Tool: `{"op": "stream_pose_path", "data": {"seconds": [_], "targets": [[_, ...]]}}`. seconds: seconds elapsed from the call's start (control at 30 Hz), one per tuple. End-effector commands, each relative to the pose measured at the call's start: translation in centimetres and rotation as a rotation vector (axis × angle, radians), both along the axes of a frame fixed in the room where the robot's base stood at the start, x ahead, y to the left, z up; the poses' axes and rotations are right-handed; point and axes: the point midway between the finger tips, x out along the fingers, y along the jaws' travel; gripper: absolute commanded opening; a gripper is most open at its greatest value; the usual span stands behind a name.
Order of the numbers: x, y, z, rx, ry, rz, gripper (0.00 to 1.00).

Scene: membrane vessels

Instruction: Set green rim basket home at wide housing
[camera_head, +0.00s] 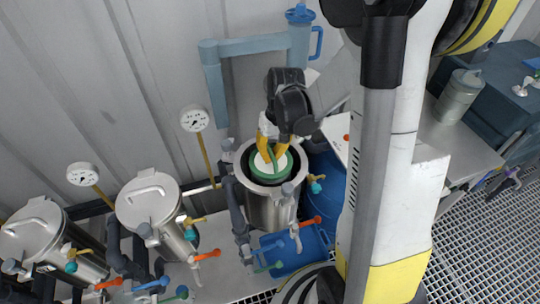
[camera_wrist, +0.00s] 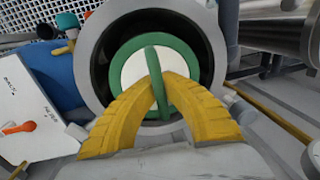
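The green rim basket (camera_head: 283,164) has a green ring, a pale top and a green bar handle. It also shows in the wrist view (camera_wrist: 187,62). It is upright in the mouth of an open steel vessel, the wide housing (camera_head: 270,208), with a dark gap around it. The housing rim surrounds it in the wrist view (camera_wrist: 88,62). How deep the basket sits, and whether it touches the housing, I cannot tell. My gripper (camera_head: 268,152) is above it, its yellow fingers closed on the handle from both sides, as the wrist view shows (camera_wrist: 158,88).
Two lidded steel vessels (camera_head: 148,203) (camera_head: 38,232) stand to the left, with gauges (camera_head: 194,119) behind. Valves with orange and teal handles surround the housing. A blue barrel (camera_head: 325,190) and blue tray (camera_head: 296,252) are close by. A blue pipe (camera_head: 250,46) runs along the wall behind.

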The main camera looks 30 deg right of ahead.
Motion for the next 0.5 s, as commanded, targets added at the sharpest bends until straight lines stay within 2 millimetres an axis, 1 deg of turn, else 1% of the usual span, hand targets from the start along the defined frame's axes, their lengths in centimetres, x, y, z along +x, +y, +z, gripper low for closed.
{"op": "stream_pose_path", "data": {"seconds": [0.03, 0.5], "targets": [[0.0, 0.0, -0.6, 0.000, 0.000, 0.000, 0.00], [0.0, 0.0, -3.5, 0.000, 0.000, 0.000, 0.00]]}}
